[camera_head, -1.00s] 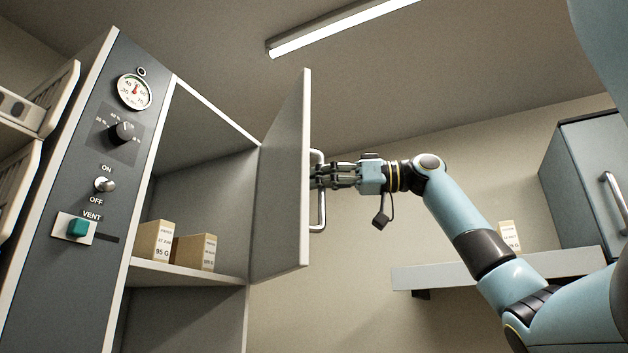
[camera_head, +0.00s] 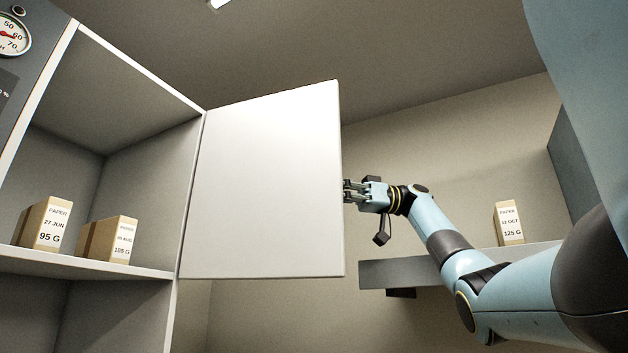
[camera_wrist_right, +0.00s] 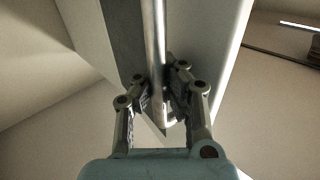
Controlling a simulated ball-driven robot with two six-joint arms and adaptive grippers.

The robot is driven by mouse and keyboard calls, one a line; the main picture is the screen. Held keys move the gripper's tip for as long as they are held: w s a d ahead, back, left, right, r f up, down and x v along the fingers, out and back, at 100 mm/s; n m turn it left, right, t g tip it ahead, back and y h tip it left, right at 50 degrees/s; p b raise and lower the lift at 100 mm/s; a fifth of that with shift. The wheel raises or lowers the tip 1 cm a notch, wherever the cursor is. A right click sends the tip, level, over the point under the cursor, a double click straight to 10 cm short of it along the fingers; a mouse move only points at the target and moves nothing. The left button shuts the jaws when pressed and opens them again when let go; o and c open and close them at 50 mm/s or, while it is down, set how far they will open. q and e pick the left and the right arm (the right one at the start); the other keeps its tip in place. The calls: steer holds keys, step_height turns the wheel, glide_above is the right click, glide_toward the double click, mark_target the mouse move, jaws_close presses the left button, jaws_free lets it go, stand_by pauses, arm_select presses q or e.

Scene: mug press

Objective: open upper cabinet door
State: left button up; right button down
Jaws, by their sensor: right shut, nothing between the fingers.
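The upper cabinet door (camera_head: 265,180) stands wide open, hinged on the right side of the cabinet (camera_head: 150,165), its pale inner face toward the head camera. My right gripper (camera_head: 348,190) is at the door's free edge, its fingertips partly hidden behind that edge. In the right wrist view the silver bar handle (camera_wrist_right: 155,40) runs down the door (camera_wrist_right: 215,45) to the fingertips (camera_wrist_right: 160,80). The fingers are shut with nothing gripped, close to the handle's lower end; whether they touch it I cannot tell. The head view hides the handle. My left gripper is not in view.
Two paper boxes (camera_head: 45,224) (camera_head: 110,240) stand on the cabinet shelf (camera_head: 85,265). A gauge (camera_head: 12,38) is at the far left.

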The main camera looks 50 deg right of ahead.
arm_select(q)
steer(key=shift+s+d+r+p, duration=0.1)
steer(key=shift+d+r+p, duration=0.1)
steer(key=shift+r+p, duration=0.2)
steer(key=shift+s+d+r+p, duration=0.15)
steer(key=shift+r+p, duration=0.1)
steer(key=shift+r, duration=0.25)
arm_select(e)
steer(key=shift+w+d, duration=0.35)
steer(key=shift+d, duration=0.3)
steer(key=shift+w+d, duration=0.35)
steer(key=shift+d, duration=0.3)
steer(key=c, duration=1.5)
jaws_free()
steer(key=shift+s+d, duration=0.35)
steer(key=shift+s, duration=0.15)
steer(key=shift+o, duration=1.1)
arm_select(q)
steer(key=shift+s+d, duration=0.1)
arm_select(e)
steer(key=v, duration=0.6)
steer(key=shift+d, duration=0.4)
steer(key=shift+s, duration=0.15)
